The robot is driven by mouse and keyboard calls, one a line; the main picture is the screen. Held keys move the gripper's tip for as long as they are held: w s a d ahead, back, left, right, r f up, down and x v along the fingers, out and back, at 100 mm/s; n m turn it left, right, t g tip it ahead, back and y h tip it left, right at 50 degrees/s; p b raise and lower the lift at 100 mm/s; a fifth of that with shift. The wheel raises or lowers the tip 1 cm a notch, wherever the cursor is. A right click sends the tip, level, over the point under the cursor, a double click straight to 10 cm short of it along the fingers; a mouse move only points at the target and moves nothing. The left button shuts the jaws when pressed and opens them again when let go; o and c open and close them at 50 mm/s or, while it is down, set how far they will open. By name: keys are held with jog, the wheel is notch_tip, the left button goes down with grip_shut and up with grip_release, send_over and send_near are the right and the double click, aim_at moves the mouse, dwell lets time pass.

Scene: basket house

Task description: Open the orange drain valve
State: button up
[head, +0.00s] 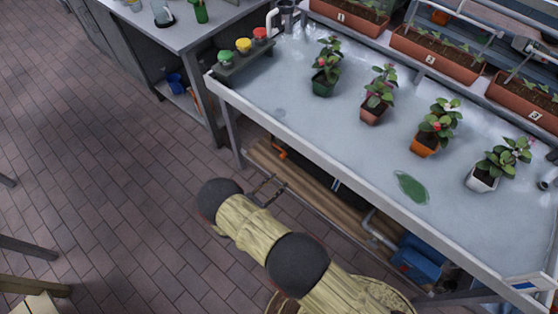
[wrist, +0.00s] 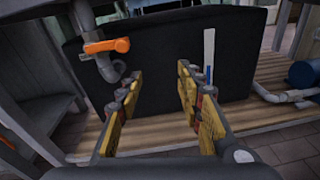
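The orange drain valve handle (wrist: 107,46) sits on a grey pipe at the upper left of the wrist view, in front of a black tank. It lies roughly level across the pipe. In the head view a small orange part of the valve (head: 279,153) shows under the table edge. My gripper (wrist: 157,80) is open and empty, its two fingers apart. The handle is to the left of and beyond the left fingertip, with a gap between them. In the head view my gripper (head: 268,190) is beside the low wooden shelf under the table.
The black tank (wrist: 200,50) stands on the slatted wooden shelf (wrist: 245,113). A blue pump (head: 418,262) and grey pipes are at the right. The table (head: 300,105) above holds several potted plants and a green puddle. Tiled floor at the left is open.

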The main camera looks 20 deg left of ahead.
jog(key=n+t+y, duration=0.1)
jog(key=t+y, duration=0.1)
send_near(282, 158)
jog(key=w, duration=0.1)
jog(key=b+x, duration=0.1)
jog(key=x, duration=0.6)
jog(key=shift+w+b, duration=0.2)
jog(key=shift+b, duration=0.2)
jog(key=shift+c, duration=0.3)
jog(key=shift+d, duration=0.1)
grip_shut()
